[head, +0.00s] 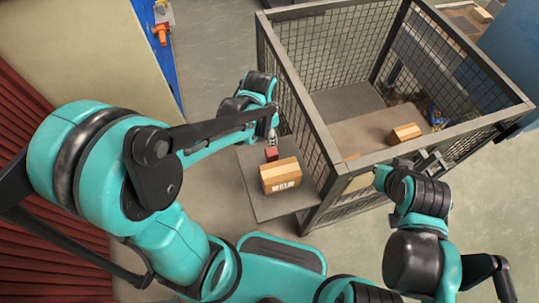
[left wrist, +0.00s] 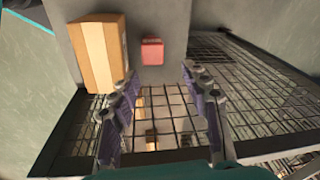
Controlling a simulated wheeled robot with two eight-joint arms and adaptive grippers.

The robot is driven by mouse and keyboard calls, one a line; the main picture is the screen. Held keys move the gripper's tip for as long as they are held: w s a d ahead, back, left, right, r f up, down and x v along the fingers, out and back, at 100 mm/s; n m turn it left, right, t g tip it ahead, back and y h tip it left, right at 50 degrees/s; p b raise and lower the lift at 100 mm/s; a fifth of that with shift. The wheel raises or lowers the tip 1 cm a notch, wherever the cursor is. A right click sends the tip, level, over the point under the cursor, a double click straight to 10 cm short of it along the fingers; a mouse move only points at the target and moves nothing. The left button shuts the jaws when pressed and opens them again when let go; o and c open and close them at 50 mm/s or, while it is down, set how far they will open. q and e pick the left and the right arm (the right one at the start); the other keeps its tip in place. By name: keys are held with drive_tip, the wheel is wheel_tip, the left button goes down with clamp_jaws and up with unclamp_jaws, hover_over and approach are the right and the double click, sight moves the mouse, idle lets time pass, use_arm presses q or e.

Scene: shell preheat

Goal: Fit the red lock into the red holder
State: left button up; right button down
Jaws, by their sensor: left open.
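The red lock (head: 271,154) is a small red block on the grey shelf (head: 262,208) beside the cage, just behind a cardboard box. In the left wrist view the red lock (left wrist: 152,52) lies ahead of the fingertips, to the right of the box. My left gripper (head: 272,136) is open and just above and behind the lock; its spread fingers show in the left wrist view (left wrist: 160,82) with nothing between them. My right gripper (head: 380,177) is by the cage's front corner, mostly hidden by its own arm. I cannot make out a red holder for certain.
The cardboard box (head: 280,175) stands close to the lock, and shows in the left wrist view (left wrist: 98,52). The mesh cage (head: 300,110) borders the shelf on the right and holds another box (head: 405,132). A blue panel with an orange-red fitting (head: 160,34) is at the upper left.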

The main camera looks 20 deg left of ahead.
use_arm(q)
drive_tip(key=m+g, duration=0.1)
drive_tip(key=m, duration=0.1)
hover_over(272, 151)
wheel_tip(272, 151, down, 6)
drive_tip(key=shift+w+a+r, duration=0.1)
drive_tip(key=shift+f+m+g, duration=0.3)
drive_tip(key=shift+f, duration=0.05)
wheel_tip(272, 151, down, 2)
drive_tip(key=shift+f+b, duration=0.1)
drive_tip(key=shift+b, duration=0.5)
wheel_tip(272, 151, down, 6)
drive_tip(key=b, duration=0.3)
drive_tip(key=shift+r, duration=0.25)
clamp_jaws()
drive_tip(key=shift+r, duration=0.1)
